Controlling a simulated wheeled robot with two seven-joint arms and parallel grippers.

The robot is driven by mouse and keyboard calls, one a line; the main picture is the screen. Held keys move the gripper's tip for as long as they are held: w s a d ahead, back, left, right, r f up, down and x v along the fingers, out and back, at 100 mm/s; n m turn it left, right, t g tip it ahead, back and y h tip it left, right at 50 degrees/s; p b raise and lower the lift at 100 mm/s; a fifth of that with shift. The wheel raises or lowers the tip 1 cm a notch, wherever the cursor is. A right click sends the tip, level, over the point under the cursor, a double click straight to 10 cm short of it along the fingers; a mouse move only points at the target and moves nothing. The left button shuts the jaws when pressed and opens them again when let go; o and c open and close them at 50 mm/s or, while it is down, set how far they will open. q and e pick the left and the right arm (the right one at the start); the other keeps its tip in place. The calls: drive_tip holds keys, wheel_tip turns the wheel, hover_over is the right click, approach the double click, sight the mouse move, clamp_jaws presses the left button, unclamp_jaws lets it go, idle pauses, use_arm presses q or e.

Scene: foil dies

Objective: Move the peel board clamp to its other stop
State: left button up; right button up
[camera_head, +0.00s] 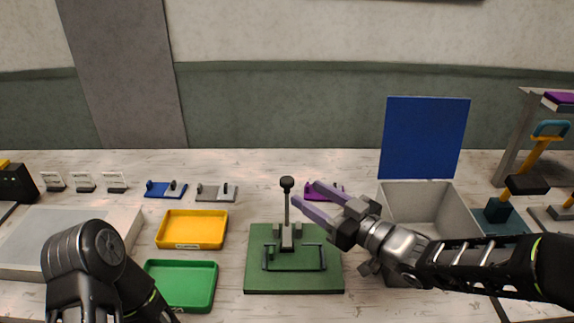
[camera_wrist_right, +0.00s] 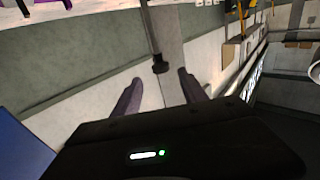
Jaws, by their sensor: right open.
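The peel board (camera_head: 318,285) is a green plate on the table, in the middle of the head view. Its clamp has a lever (camera_head: 287,210) standing upright with a black knob on top, and a dark frame lies low over the plate. My right gripper (camera_head: 308,193) reaches in from the right, open, with its purple fingers pointing at the lever. I cannot tell whether a finger touches the lever. My left arm shows at lower left; its gripper fingers are out of view.
A yellow tray (camera_head: 192,245) and a green tray (camera_head: 205,300) stand left of the board. A grey box with a raised blue lid (camera_head: 424,138) stands to the right, beneath my right arm. Small blue (camera_head: 165,196), grey (camera_head: 217,198) and purple (camera_head: 330,197) pieces lie behind.

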sight(292, 184)
drive_tip(key=shift+s, duration=0.2)
drive_tip(key=shift+w, duration=0.1)
drive_tip(key=shift+p+x, duration=0.7)
drive_tip(key=shift+x, duration=3.2)
drive_tip(key=shift+c, duration=0.2)
clamp_jaws()
